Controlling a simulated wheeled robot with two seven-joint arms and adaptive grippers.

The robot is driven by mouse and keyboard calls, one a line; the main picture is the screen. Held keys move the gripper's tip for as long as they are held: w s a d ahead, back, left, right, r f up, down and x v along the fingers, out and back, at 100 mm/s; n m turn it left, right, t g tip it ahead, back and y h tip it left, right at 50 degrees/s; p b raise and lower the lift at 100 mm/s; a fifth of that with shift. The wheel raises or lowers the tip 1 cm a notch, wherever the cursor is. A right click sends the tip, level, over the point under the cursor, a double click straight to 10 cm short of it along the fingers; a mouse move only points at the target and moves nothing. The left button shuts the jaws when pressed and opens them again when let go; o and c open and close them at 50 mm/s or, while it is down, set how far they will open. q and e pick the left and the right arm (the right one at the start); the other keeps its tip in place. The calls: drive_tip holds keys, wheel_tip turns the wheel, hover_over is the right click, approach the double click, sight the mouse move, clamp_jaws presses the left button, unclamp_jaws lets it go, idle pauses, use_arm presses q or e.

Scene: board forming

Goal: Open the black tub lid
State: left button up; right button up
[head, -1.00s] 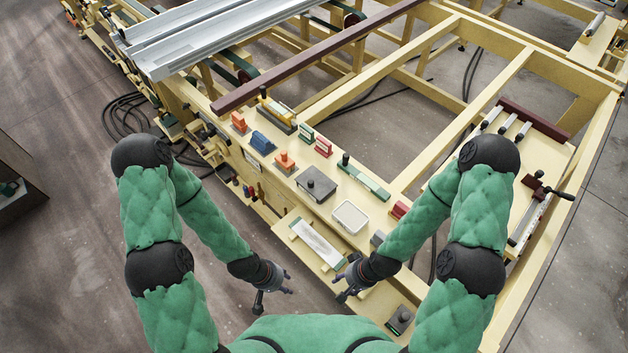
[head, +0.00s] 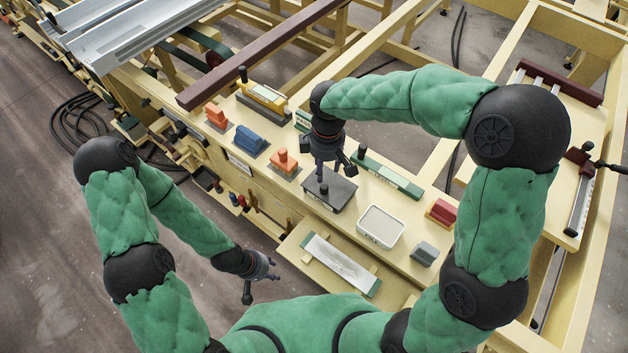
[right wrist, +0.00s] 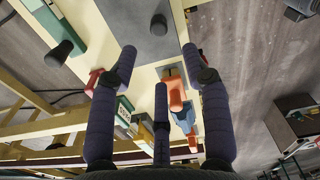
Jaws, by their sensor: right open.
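The dark grey lid of the tub (head: 340,193) lies flat on the bench's work strip, with a black knob standing on its top. The lid also shows at the top of the right wrist view (right wrist: 138,12), with its knob (right wrist: 158,25) upright. My right gripper (head: 332,170) is open and empty, pointing down just above the lid near the knob; it covers part of the lid's far side. Its spread fingers show in the right wrist view (right wrist: 160,70). The tub's inside is hidden. My left gripper (head: 268,284) is open and empty, low at the bench's front.
A white-rimmed tray (head: 381,226) is right of the lid, and an orange tool (head: 285,161) left of it. A green block with a black knob (head: 387,174) lies behind. A blue block (head: 249,138) and a red block (head: 441,211) stand farther along. A lower shelf (head: 300,262) juts out in front.

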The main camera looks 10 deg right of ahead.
sight(324, 186)
drive_tip(key=shift+d+f, duration=0.1)
drive_tip(key=shift+f, duration=0.05)
wheel_tip(324, 186, down, 10)
drive_tip(key=shift+b, duration=0.9)
clamp_jaws()
